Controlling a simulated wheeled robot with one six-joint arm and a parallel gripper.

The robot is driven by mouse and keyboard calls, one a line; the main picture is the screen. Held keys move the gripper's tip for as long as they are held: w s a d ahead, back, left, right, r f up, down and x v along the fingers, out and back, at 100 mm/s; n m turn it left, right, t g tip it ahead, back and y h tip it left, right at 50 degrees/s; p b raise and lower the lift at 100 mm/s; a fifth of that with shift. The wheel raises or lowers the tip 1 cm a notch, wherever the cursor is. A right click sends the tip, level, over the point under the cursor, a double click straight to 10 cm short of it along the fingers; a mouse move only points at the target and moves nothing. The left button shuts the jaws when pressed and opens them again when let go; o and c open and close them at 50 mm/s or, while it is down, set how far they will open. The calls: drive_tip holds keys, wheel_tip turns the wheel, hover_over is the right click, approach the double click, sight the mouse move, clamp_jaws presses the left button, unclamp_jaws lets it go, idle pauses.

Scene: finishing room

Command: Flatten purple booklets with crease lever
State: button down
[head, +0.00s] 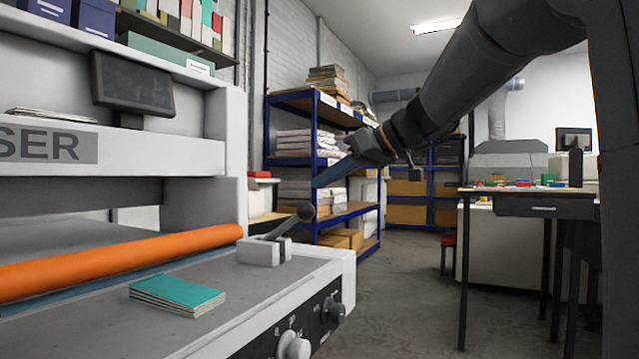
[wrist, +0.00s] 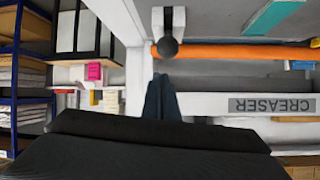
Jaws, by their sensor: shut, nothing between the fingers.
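The crease lever (head: 306,212) ends in a black ball knob and rises from a pale block (head: 262,250) on the creaser bed's right end. In the wrist view, its knob (wrist: 168,46) shows just beyond my fingers. My gripper (head: 318,183) is shut and empty, its dark blue fingers close above the knob; it also shows in the wrist view (wrist: 160,80). I cannot tell whether they touch it. A small stack of teal booklets (head: 178,292) lies flat on the bed, left of the lever; it also shows in the wrist view (wrist: 273,16). I see no purple booklets.
The creaser (head: 165,152) fills the left side, with an orange roller (head: 120,258) across it and control knobs (head: 294,345) in front. A blue shelf rack (head: 315,170) stands behind. A table (head: 530,190) with small coloured items stands right. The floor between is clear.

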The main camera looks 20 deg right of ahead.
drive_tip(key=s+d, duration=0.4)
drive_tip(key=shift+s+d+f, duration=0.15)
drive_tip(key=shift+s+f, duration=0.1)
